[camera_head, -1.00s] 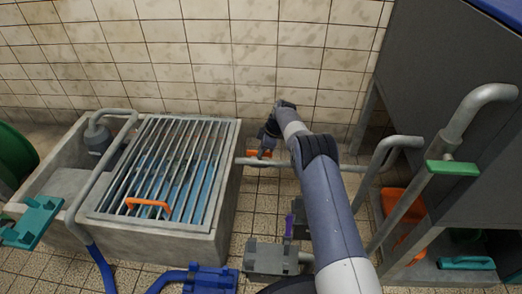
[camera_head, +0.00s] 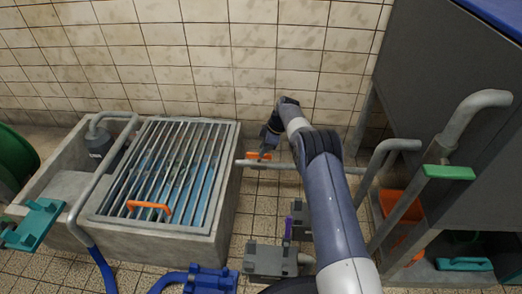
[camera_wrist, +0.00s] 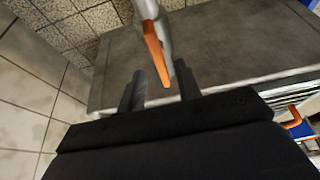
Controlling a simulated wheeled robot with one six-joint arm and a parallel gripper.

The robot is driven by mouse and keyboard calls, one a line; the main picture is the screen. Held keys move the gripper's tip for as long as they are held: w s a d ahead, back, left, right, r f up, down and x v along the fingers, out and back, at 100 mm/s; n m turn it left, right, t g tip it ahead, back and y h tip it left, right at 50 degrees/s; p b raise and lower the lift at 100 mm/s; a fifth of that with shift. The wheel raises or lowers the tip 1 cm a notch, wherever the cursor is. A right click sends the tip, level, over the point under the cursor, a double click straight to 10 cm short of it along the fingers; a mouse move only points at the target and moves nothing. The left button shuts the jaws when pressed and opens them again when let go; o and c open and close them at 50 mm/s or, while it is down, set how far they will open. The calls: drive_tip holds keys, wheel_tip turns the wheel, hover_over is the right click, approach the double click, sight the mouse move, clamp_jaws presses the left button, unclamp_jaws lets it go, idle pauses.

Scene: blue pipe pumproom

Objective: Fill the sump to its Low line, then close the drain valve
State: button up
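The concrete sump (camera_head: 150,252) stands at the left in the head view under a metal grating (camera_head: 185,150) with an orange handle (camera_head: 150,206). Blue water (camera_head: 180,185) shows through the bars; I cannot make out a Low line. A grey pipe (camera_head: 310,164) leaves the sump's right side and carries an orange valve lever (camera_head: 258,157). My gripper (camera_head: 268,146) is just above this lever. In the wrist view the lever (camera_wrist: 155,55) points between the two spread fingers of my gripper (camera_wrist: 158,82), with gaps on both sides. I see no grip on it.
Grey pipes with a green lever (camera_head: 449,172) rise at the right beside a large dark tank (camera_head: 440,85). The tiled wall is close behind my gripper.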

drive_tip(key=p+v, duration=0.2)
drive_tip(key=v, duration=0.5)
drive_tip(key=shift+d+r, duration=0.2)
drive_tip(key=shift+r, duration=0.15)
drive_tip(key=b+x, duration=0.4)
drive_tip(key=x, duration=0.7)
drive_tip(key=shift+a+f, duration=0.1)
drive_tip(key=shift+f, duration=0.05)
drive_tip(key=shift+r+m, duration=0.3)
